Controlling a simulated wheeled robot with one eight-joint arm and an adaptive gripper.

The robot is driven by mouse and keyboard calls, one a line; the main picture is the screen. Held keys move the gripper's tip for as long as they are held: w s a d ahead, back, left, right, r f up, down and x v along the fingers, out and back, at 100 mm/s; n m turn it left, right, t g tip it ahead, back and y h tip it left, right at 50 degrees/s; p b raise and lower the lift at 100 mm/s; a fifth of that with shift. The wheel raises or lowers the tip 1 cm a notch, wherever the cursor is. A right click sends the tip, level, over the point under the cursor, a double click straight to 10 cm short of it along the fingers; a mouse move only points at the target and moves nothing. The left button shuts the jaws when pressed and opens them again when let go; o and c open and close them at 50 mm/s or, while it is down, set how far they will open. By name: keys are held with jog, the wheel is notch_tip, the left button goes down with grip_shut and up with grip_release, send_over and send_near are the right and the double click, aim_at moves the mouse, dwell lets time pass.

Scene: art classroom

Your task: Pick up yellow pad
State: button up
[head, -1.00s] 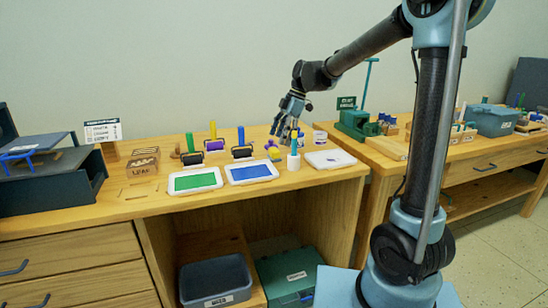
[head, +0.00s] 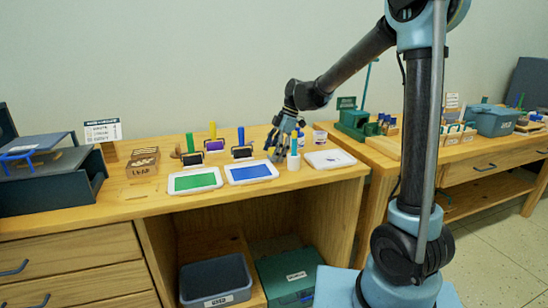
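My gripper (head: 277,152) points down at the back of the wooden table, just behind the blue tray and left of the white cup. In the head view its fingers cover the spot where a small yellow and purple item stood, possibly the yellow pad. That item is now hidden or nearly so. I cannot tell whether the fingers are open, touch it, or are shut on it.
A blue tray (head: 251,172) and a green tray (head: 195,181) lie at the table's front. Rollers with green, yellow and blue handles stand behind them.

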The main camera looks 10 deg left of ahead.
jog(key=c, duration=0.9)
jog(key=shift+c, duration=0.2)
notch_tip(320, 180, up, 10)
